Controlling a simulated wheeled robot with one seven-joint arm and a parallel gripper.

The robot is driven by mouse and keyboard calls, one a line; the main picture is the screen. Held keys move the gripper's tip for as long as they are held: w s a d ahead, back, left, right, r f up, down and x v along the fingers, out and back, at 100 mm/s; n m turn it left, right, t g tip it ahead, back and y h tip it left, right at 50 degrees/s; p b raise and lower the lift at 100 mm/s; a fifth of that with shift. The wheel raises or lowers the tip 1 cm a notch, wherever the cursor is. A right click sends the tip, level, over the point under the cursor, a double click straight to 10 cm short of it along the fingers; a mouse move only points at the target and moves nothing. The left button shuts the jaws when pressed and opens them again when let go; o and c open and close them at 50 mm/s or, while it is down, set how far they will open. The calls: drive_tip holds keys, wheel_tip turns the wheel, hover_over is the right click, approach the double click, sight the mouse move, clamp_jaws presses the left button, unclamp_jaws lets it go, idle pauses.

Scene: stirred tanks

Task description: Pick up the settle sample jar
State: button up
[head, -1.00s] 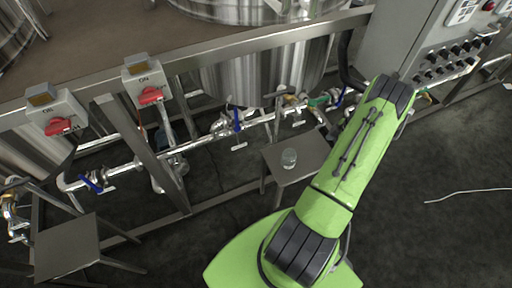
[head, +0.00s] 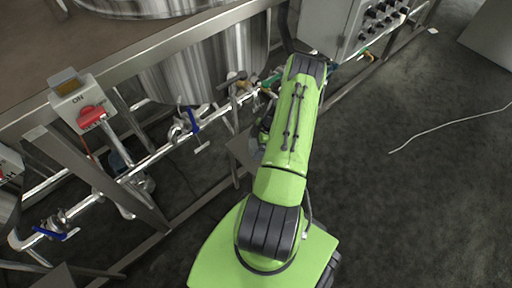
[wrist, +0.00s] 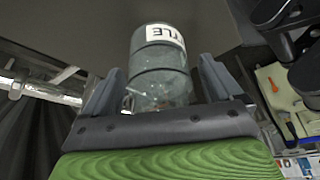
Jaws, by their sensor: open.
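The settle sample jar (wrist: 160,62) is a clear, greenish glass jar with a white label whose visible letters end in "TTLE". In the wrist view it is between the two fingers of my gripper (wrist: 158,86), which is open, with gaps between jar and fingers. The jar's lower end is partly hidden by the gripper body. In the head view my green arm covers most of the small grey stand (head: 238,147), and I cannot clearly make out the jar there.
Steel pipes with a blue-handled valve (head: 190,120) run behind the stand under a large steel tank (head: 205,70). A switch box with a red handle (head: 82,105) is at left, a control cabinet (head: 335,25) at top.

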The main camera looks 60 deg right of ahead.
drive_tip(key=shift+x, duration=0.8)
drive_tip(key=shift+s, duration=0.1)
drive_tip(key=c, duration=1.1)
drive_tip(key=shift+r, duration=0.5)
wheel_tip(320, 180, up, 3)
drive_tip(key=shift+d+f+p, duration=0.1)
drive_tip(key=shift+f+p, duration=0.1)
drive_tip(key=shift+p, duration=0.65)
drive_tip(key=s+d, duration=1.2)
drive_tip(key=shift+s+d+p, duration=0.3)
drive_tip(key=shift+d, duration=0.1)
